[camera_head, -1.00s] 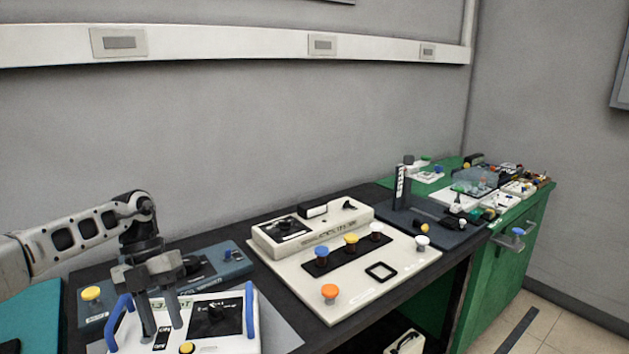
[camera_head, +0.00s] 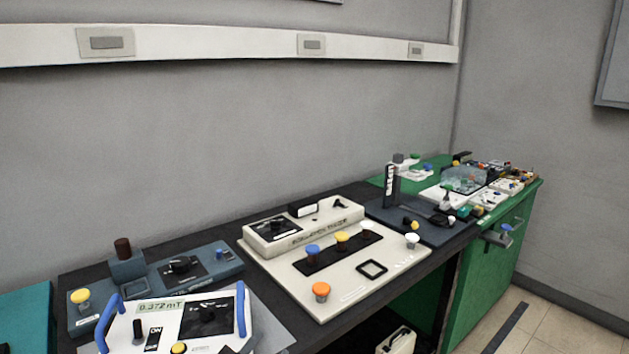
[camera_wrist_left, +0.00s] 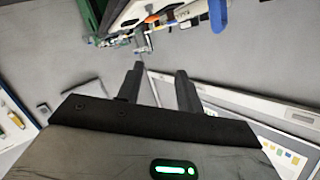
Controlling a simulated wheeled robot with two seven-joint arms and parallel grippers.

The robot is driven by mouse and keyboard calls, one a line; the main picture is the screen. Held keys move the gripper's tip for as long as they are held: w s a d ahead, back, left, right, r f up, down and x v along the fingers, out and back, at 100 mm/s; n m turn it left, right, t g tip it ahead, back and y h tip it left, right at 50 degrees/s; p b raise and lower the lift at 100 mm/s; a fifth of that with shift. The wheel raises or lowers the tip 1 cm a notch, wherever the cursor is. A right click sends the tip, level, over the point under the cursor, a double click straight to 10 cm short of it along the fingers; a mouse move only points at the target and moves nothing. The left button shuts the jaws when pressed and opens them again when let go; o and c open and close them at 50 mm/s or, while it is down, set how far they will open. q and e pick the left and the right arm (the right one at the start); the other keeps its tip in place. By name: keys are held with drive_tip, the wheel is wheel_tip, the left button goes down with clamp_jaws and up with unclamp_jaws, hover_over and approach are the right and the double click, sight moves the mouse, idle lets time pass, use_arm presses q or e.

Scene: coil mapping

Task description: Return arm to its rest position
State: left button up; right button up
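My left gripper (camera_wrist_left: 157,88) shows in the left wrist view with its two dark fingers apart and nothing between them. It points at the room and wall, away from any bench object. Neither arm is in the head view. The white meter box (camera_head: 180,322) with blue handles stands at the front left of the bench. Its display reads about 0.372 mT, and an ON switch sits beside it. My right gripper is not in view.
A blue-grey device (camera_head: 160,285) stands behind the meter box. A white panel (camera_head: 345,280) with several coloured knobs is at mid bench. A dark board (camera_head: 425,228) and a green bench (camera_head: 510,240) crowded with small items lie to the right. A teal thing (camera_head: 25,318) is at the left edge.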

use_arm(q)
drive_tip(key=s+a+f+n+g+y, duration=0.1)
drive_tip(key=s+a+f+n+g, duration=0.2)
drive_tip(key=s, duration=0.5)
drive_tip(key=s+a+f+n+g+y, duration=0.2)
drive_tip(key=s+a+f+g, duration=0.25)
drive_tip(key=s, duration=0.35)
drive_tip(key=s+a+f+n+g+y, duration=0.15)
drive_tip(key=s+a+g, duration=0.3)
drive_tip(key=s, duration=0.45)
drive_tip(key=w+d+f+t+h, duration=0.3)
drive_tip(key=w+f+t, duration=0.3)
drive_tip(key=f, duration=0.5)
drive_tip(key=shift+w+d+t, duration=0.3)
drive_tip(key=shift+d+t, duration=0.3)
drive_tip(key=shift+d, duration=0.05)
drive_tip(key=shift+r, duration=0.1)
